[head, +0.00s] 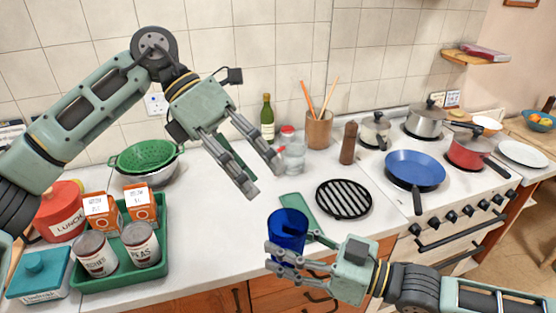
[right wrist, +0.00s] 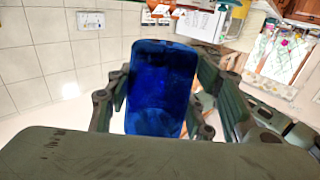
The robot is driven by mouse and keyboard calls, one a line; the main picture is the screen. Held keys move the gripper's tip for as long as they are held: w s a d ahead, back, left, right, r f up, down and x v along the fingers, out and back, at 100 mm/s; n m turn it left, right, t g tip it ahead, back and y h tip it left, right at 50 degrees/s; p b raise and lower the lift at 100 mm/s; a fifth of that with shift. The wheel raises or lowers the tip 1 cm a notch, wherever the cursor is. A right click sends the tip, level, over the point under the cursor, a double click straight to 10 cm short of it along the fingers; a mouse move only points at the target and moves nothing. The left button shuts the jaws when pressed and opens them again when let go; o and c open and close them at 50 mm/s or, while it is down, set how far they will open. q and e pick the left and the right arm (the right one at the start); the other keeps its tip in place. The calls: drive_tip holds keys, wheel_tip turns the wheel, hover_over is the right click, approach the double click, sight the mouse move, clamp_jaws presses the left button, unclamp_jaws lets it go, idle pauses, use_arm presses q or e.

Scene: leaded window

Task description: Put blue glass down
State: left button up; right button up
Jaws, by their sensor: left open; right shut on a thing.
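The blue glass (head: 287,226) is a dark blue tumbler, upright near the front edge of the white counter in the head view. My right gripper (head: 293,258) is shut on its lower part. In the right wrist view the blue glass (right wrist: 161,88) fills the space between the fingers of my right gripper (right wrist: 163,100). I cannot tell whether its base touches the counter. My left gripper (head: 262,176) is open and empty above the counter, left of the glass jar.
A round black rack (head: 343,198) and a flat green item (head: 299,208) lie behind the glass. A green tray (head: 118,270) with cans and cartons stands left. The white counter (head: 205,225) is clear between tray and glass. The stove (head: 455,190) with pans is right.

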sight(286, 216)
use_arm(q)
drive_tip(key=s+d+r+m+t+y, duration=0.3)
drive_tip(key=d+r+t+y, duration=0.1)
drive_tip(key=y, duration=0.2)
use_arm(e)
drive_tip(key=shift+s+r, duration=0.1)
use_arm(q)
drive_tip(key=shift+t, duration=0.3)
drive_tip(key=f, duration=0.4)
drive_tip(key=d+f, duration=0.1)
drive_tip(key=f, duration=0.6)
drive_tip(key=shift+w+d+f, duration=0.15)
drive_tip(key=shift+d+f, duration=0.2)
drive_tip(key=shift+f, duration=0.05)
drive_tip(key=shift+c, duration=0.4)
drive_tip(key=c, duration=1.1)
drive_tip(key=shift+c, duration=0.9)
use_arm(e)
drive_tip(key=o, duration=1.5)
drive_tip(key=shift+o, duration=0.2)
drive_tip(key=shift+d, duration=0.1)
